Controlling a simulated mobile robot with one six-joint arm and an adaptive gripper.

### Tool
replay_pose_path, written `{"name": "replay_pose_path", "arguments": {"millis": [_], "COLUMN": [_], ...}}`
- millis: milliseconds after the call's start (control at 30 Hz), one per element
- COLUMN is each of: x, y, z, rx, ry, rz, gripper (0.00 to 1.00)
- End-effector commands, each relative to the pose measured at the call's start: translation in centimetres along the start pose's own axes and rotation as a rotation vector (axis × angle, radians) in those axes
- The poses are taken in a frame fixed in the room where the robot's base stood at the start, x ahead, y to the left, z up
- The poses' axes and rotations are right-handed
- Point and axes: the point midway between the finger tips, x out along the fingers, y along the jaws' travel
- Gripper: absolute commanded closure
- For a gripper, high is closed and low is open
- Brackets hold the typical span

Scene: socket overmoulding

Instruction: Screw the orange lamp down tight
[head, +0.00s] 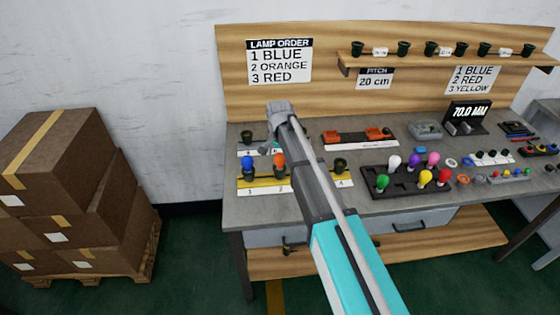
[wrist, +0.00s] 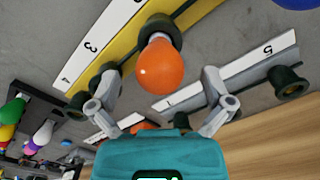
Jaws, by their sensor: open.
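The orange lamp (head: 279,160) stands in a dark socket on the yellow strip (head: 310,185), beside the blue lamp (head: 249,166). In the wrist view the orange lamp (wrist: 160,68) has its base at the dark socket (wrist: 165,28); its threads are hidden, so I cannot tell how deep it sits. My gripper (wrist: 160,88) is open, with one finger on each side of the bulb and visible gaps between. In the head view my gripper is small and partly hidden behind my arm.
A second strip (wrist: 235,78) with dark sockets runs close behind the lamp. Empty sockets (wrist: 105,74) stand along the yellow strip. A black tray (head: 405,188) of coloured lamps is at right. The sign (head: 279,60) reads blue, orange, red.

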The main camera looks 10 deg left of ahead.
Motion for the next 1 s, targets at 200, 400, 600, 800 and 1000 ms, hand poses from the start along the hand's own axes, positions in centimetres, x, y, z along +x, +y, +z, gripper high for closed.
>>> {"name": "replay_pose_path", "arguments": {"millis": [200,400,600,800,1000], "x": [0.00,0.00,0.00,0.00,0.00], "y": [0.00,0.00,0.00,0.00,0.00], "z": [0.00,0.00,0.00,0.00,0.00], "rx": [-0.001,-0.028,-0.154,-0.308,-0.396], "ry": [0.000,0.000,0.000,0.000,0.000], "rz": [0.000,0.000,0.000,0.000,0.000], "gripper": [0.00,0.00,0.00,0.00,0.00]}}
